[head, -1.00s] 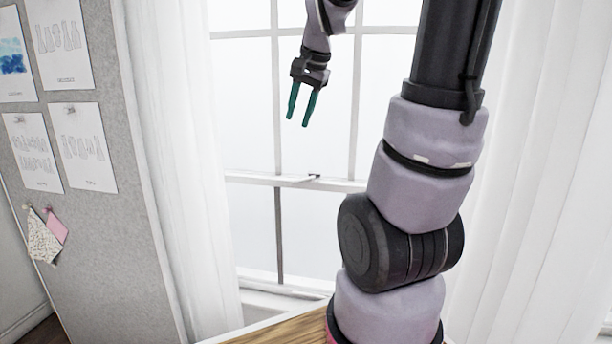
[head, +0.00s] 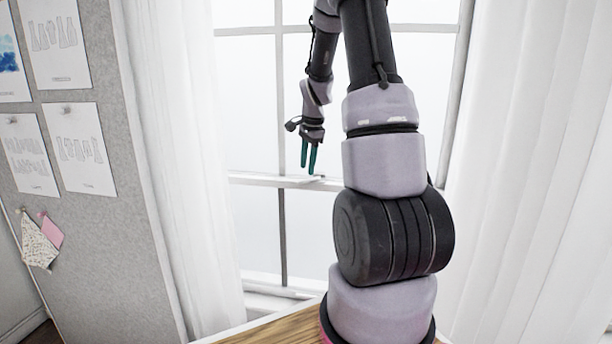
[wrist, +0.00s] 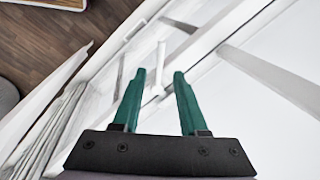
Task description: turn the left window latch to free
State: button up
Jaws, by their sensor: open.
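The window's middle rail (head: 256,180) crosses behind my arm in the head view. My gripper (head: 308,172) is open, with its two green fingers pointing down at the rail, close to where a small dark fitting sat earlier. That fitting is now mostly hidden by the fingers, and I cannot tell which way the latch is turned. In the wrist view, the fingers (wrist: 159,72) are apart, with a pale upright bar (wrist: 161,55) showing between them. I cannot tell whether that bar is part of the latch, or whether the fingers touch anything.
White curtains (head: 195,150) hang on both sides of the window. A grey pinboard (head: 110,235) with papers stands at the left. A wooden tabletop (head: 280,328) lies below the window. The wrist view shows wooden floor (wrist: 50,45) at upper left.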

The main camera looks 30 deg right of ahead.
aim_at(306, 182)
jog(key=shift+w+f, duration=0.2)
jog(key=shift+f, duration=0.8)
jog(key=shift+w+f, duration=0.2)
jog(key=shift+f, duration=0.8)
grip_shut()
jog(key=shift+a, duration=0.1)
